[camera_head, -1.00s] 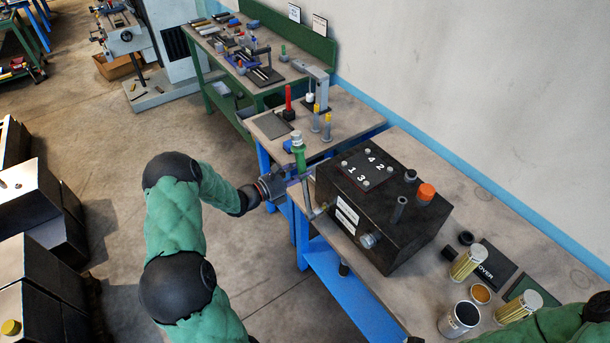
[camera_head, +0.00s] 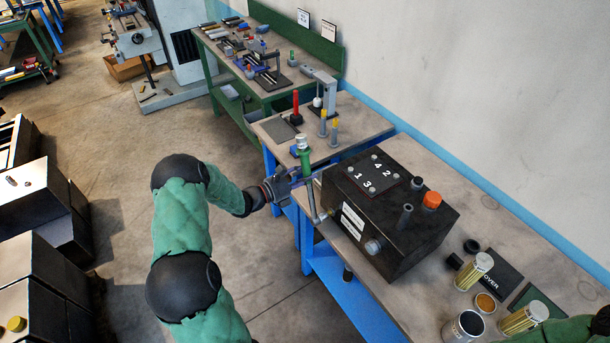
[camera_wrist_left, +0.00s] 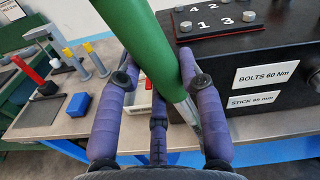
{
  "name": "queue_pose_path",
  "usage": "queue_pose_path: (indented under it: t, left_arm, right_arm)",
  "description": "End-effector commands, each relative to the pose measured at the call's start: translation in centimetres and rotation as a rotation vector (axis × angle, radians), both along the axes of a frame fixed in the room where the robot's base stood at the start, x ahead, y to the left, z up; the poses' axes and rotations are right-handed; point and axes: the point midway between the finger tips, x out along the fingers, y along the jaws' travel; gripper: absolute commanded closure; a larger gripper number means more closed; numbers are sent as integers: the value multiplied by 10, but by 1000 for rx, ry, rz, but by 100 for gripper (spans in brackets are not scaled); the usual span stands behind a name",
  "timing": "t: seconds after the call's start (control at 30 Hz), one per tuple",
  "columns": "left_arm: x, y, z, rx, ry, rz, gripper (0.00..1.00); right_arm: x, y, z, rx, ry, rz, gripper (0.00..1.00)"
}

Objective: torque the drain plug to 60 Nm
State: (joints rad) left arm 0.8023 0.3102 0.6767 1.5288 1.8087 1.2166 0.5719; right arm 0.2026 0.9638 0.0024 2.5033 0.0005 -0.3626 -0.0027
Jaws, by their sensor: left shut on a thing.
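A torque wrench with a green handle (camera_head: 306,158) and a thin metal shaft stands steeply at the left end of the black gearbox-like box (camera_head: 400,232). My left gripper (camera_head: 297,180) is shut on the wrench near the lower end of its handle. In the left wrist view the green handle (camera_wrist_left: 146,42) passes between the purple fingers (camera_wrist_left: 160,88). The wrench's lower end reaches the box's left side low down; the drain plug there is too small or hidden to make out. Labels on the box (camera_wrist_left: 277,108) read "BOLTS 60 Nm" and "STICK 95 mm". My right gripper is not in view.
The box stands on a blue-legged bench (camera_head: 497,225). An orange cap (camera_head: 431,201) and a numbered plate (camera_head: 373,174) are on its top. Yellow-ribbed filters (camera_head: 474,271) and a can (camera_head: 464,328) stand to the right. A red-handled tool (camera_head: 296,108) stands on the bench behind.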

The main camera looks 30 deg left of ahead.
Motion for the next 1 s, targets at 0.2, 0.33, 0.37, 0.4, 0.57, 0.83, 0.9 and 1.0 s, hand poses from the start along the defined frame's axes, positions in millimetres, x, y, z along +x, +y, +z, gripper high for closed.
queue_pose_path:
  t: [0.2, 0.33, 0.37, 0.4, 0.57, 0.83, 0.9, 1.0]
  left_arm:
    - [1, 1, 2, 1, -5, 0, 100]
    - [1, 1, 2, 1, -5, 0, 100]
    - [1, 1, 2, 1, -5, 0, 100]
    - [1, 0, 2, 1, -5, 0, 100]
    - [2, 0, 2, 1, -5, 0, 100]
    - [6, -2, 2, 1, -5, 0, 100]
    - [7, -2, 2, 1, -5, 0, 100]
    - [9, -3, 2, 1, -5, -1, 100]
  right_arm:
    - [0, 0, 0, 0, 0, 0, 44]
    - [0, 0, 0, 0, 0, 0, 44]
    - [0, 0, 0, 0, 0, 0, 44]
    - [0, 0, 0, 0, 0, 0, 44]
    - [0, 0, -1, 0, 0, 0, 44]
    - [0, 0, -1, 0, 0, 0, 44]
    - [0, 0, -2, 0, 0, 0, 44]
    - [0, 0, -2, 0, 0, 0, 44]
